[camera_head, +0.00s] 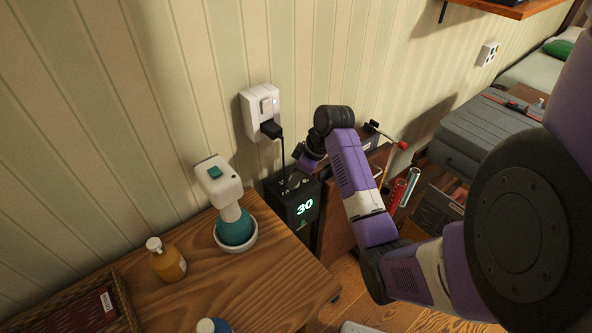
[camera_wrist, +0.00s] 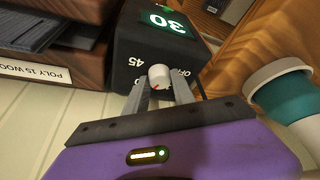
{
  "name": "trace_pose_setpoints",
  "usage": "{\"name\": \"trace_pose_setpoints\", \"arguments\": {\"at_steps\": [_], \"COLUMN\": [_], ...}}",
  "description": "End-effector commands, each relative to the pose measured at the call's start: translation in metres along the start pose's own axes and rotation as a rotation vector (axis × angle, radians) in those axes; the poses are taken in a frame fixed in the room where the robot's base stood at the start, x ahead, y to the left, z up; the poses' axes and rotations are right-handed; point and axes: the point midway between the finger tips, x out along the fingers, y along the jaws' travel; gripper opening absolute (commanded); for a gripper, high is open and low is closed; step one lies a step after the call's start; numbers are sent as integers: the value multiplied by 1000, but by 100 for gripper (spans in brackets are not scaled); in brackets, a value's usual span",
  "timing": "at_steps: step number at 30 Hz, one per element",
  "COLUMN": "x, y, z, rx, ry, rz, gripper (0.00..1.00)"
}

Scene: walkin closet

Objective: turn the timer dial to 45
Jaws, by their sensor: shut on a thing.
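The timer (camera_head: 292,202) is a black box with a lit display reading 30, near the wall beside the wooden dresser. It also shows in the wrist view (camera_wrist: 127,50), where its display appears upside down. My gripper (camera_wrist: 160,88) is shut on the dial, one finger on each side. In the head view my arm covers part of the timer's top, and the dial is hidden.
A white-and-teal device (camera_head: 235,226) stands in a white dish on the dresser (camera_head: 270,275), with an amber bottle (camera_head: 167,262) to its left. A plug and cord hang from the wall outlet (camera_head: 259,110). Red-capped tubes (camera_head: 396,193) stand to the right.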

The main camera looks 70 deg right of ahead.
Motion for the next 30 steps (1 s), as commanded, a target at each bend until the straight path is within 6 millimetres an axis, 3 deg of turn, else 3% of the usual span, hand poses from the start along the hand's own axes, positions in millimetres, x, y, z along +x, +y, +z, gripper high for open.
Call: {"name": "trace_pose_setpoints", "arguments": {"at_steps": [30], "x": [-2], "y": [-6], "z": [-5], "rx": [885], "ry": [0], "rz": [368], "gripper": [0]}}
